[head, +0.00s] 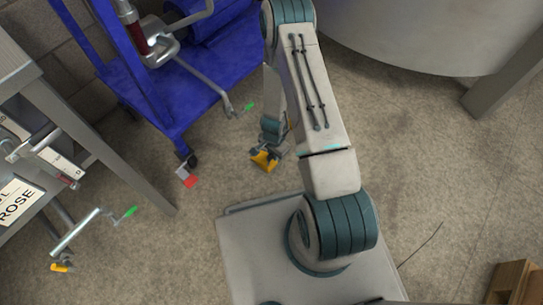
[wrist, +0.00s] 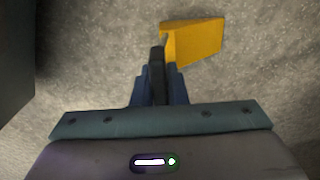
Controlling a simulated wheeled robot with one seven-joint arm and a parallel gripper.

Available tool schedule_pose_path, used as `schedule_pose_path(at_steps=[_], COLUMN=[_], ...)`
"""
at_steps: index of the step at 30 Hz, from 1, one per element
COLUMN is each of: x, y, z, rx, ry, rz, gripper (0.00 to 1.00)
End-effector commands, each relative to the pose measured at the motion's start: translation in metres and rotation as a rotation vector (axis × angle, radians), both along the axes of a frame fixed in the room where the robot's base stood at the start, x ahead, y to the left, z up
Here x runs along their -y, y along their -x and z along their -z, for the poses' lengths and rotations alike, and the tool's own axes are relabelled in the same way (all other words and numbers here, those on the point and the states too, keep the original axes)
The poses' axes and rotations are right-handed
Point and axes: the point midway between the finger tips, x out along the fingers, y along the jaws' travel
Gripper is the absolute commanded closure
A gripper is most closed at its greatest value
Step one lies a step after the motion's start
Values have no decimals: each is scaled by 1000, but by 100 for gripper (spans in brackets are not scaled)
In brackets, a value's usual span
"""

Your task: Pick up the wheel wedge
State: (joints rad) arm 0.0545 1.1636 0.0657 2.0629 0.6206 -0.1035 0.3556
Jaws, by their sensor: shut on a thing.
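The wheel wedge (head: 264,160) is a yellow wedge at the tip of my gripper (head: 273,151), low over the concrete floor beside my base in the head view. In the wrist view the yellow wedge (wrist: 195,42) sits at the ends of the dark fingers (wrist: 160,62), mostly to their right. The fingers are shut on its near left part. I cannot tell whether the wedge touches the floor.
A blue wheeled frame (head: 185,100) stands at upper left. A metal table (head: 95,140) is at left, with a small yellow-ended item (head: 62,267) below it. A red and white block (head: 187,177) lies on the floor. A large pale tank (head: 430,35) stands at upper right.

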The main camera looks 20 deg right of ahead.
Motion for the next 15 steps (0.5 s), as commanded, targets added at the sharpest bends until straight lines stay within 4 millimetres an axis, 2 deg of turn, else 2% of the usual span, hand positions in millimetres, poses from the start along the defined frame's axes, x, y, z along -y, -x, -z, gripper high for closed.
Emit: schedule_pose_path(at_steps=[5,9,15], x=[0,1,48], y=[-1,-1,-19], z=[-22,-51,-74], rx=[3,2,4], ry=[1,0,2], rz=[-1,0,5], gripper=[100,100,100])
